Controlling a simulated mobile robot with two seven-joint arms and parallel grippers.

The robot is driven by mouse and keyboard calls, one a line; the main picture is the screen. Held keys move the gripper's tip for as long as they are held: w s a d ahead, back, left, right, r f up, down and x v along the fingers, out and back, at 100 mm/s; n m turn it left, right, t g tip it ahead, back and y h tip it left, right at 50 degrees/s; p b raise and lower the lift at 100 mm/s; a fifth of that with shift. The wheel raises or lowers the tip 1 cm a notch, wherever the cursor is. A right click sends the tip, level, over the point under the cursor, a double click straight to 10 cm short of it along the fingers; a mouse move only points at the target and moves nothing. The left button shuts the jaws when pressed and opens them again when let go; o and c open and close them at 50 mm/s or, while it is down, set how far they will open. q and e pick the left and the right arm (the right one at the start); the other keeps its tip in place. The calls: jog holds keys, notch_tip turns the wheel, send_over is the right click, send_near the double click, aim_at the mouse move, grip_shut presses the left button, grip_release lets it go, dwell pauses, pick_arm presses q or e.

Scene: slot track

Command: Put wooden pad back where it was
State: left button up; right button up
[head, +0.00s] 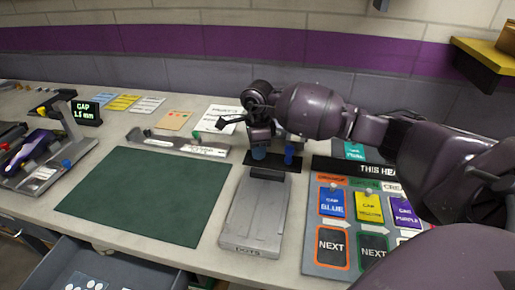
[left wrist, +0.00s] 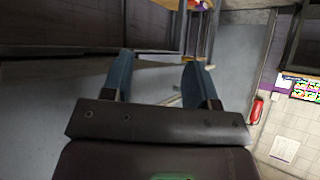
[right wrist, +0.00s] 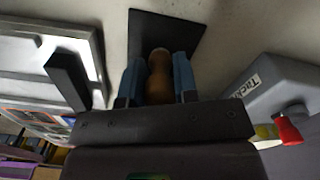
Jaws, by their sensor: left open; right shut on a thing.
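My right gripper (head: 273,155) is low over the back of the table, behind the grey slotted plate. In the right wrist view its blue fingers are shut on a rounded brown wooden piece (right wrist: 159,76), which I take for the wooden pad. A dark square (right wrist: 170,32) lies under or behind that piece; it also shows in the head view (head: 248,158). I cannot tell whether the piece touches it. In the head view the fingers and wrist hide the piece. My left gripper (left wrist: 158,78) is open and empty above the floor, outside the head view.
The grey slotted plate (head: 252,216) lies in front of my right gripper. A green mat (head: 150,193) lies to its left, clear. A board with coloured cards (head: 335,248) lies to its right, under my right arm. A grey long tool (head: 178,145) lies behind the mat.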

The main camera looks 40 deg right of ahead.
jog(key=shift+f, duration=0.15)
jog(key=o, duration=0.9)
notch_tip(320, 180, up, 12)
jog(key=shift+r+p, duration=0.2)
jog(key=shift+p, duration=0.35)
jog(key=shift+f, duration=0.1)
